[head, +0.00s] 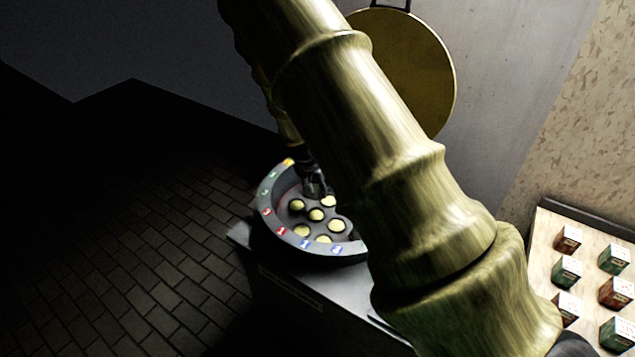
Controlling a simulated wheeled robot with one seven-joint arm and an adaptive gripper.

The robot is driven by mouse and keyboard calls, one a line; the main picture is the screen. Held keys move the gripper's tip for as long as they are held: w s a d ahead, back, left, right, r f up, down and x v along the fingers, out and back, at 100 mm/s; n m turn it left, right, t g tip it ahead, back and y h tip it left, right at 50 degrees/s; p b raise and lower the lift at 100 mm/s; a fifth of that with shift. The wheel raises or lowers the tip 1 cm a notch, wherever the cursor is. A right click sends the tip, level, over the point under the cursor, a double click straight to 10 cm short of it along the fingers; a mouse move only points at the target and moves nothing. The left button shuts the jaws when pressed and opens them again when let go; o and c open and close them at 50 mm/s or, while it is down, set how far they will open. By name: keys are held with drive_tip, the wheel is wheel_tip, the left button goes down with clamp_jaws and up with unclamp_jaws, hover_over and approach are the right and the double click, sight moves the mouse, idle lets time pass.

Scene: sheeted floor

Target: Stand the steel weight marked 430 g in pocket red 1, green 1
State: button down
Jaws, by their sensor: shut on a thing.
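A round grey tray (262,227) holds several round pockets with pale yellow floors, such as one pocket (316,214) near its middle. Coloured tags line its rim: green tags (264,191) at the left, red tags (281,231) at the lower left, blue tags (305,244) at the front and a yellow tag (288,162) at the back. My gripper (314,184) is over the back part of the tray, shut on a small dark metal weight. Its marking cannot be read, and I cannot tell whether it touches a pocket. My arm hides the tray's right side.
The tray stands on a grey stand (290,283). A pale board (545,240) with several red and green cubes (614,257) lies at the lower right. A round brass-coloured disc (425,70) hangs on the back wall. Dark brick-patterned floor (130,240) is clear at left.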

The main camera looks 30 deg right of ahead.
drive_tip(key=b, duration=0.3)
approach(319, 209)
drive_tip(key=shift+d+x, duration=0.2)
drive_tip(key=shift+x, duration=2.25)
drive_tip(key=shift+f, duration=0.5)
drive_tip(key=c, duration=0.9)
unclamp_jaws()
drive_tip(key=v, duration=1.2)
drive_tip(key=shift+w, duration=0.1)
